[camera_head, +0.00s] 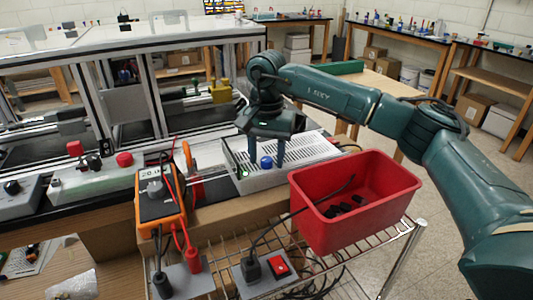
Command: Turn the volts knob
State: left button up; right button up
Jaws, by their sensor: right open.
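A light grey metal box (310,150) with a slotted top stands behind the red bin, its front face towards me. A blue knob (266,162) sticks out of that front face; no label is readable, so I cannot tell if it is the volts knob. My right gripper (266,160) points down at the box front, open, with its two fingers apart on either side of the blue knob. I cannot tell whether a finger touches it. My left gripper is not in view.
A red bin (335,237) with dark pieces sits at the front right on a wire rack. An orange meter (159,203) with red leads stands left of the box. Grey boxes with plugs and a red switch (278,267) lie in front. An aluminium frame (145,92) stands behind.

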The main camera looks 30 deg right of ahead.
aim_at(267, 159)
notch_tip(267, 159, up, 13)
dwell(0.6)
jog(key=shift+r, duration=0.1)
